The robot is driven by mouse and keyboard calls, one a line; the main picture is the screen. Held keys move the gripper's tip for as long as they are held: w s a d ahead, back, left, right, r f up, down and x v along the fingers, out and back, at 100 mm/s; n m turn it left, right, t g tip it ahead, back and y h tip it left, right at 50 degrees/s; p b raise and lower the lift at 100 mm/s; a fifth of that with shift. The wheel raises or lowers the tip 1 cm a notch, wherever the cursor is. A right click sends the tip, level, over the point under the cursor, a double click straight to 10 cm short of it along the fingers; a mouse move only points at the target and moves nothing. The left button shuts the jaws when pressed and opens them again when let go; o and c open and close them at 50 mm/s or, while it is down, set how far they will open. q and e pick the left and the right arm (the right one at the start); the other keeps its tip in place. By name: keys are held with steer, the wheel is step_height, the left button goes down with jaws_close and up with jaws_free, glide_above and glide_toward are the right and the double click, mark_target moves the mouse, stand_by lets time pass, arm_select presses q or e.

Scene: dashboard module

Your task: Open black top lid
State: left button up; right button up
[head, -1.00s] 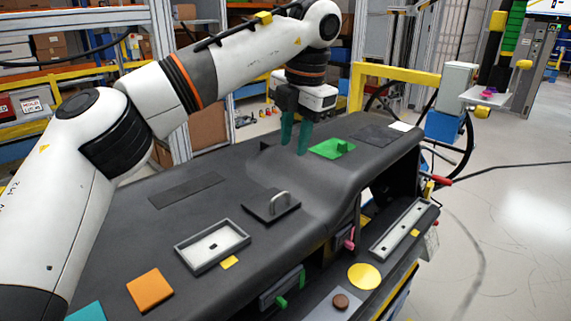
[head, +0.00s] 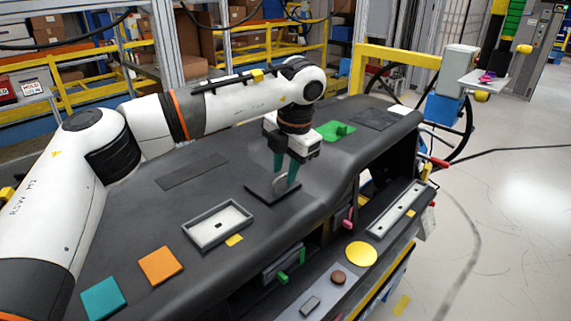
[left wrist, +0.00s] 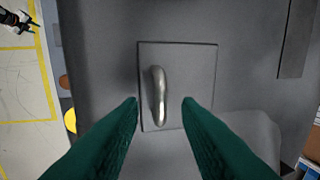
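The black top lid (head: 262,194) is a flat square panel on the dark dashboard, with a curved silver handle (head: 276,181) standing on it. It lies flat in its place. In the left wrist view the lid (left wrist: 190,70) is in the middle and its handle (left wrist: 159,95) is upright in the picture. My left gripper (head: 285,171) has dark green fingers and is over the lid at the handle. In the left wrist view its fingertips (left wrist: 160,103) are apart, one each side of the handle, not closed on it. My right gripper is not in the head view.
A tray-like grey frame (head: 218,226), an orange square (head: 160,265) and a teal square (head: 103,298) lie nearer. A green handled piece (head: 336,131) is farther back. A black and white jointed thing (left wrist: 16,20) shows small in the wrist view's corner, possibly my right gripper.

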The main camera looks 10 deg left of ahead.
arm_select(q)
jaws_close()
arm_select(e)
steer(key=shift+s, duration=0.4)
arm_select(q)
steer(key=shift+a+r, duration=0.1)
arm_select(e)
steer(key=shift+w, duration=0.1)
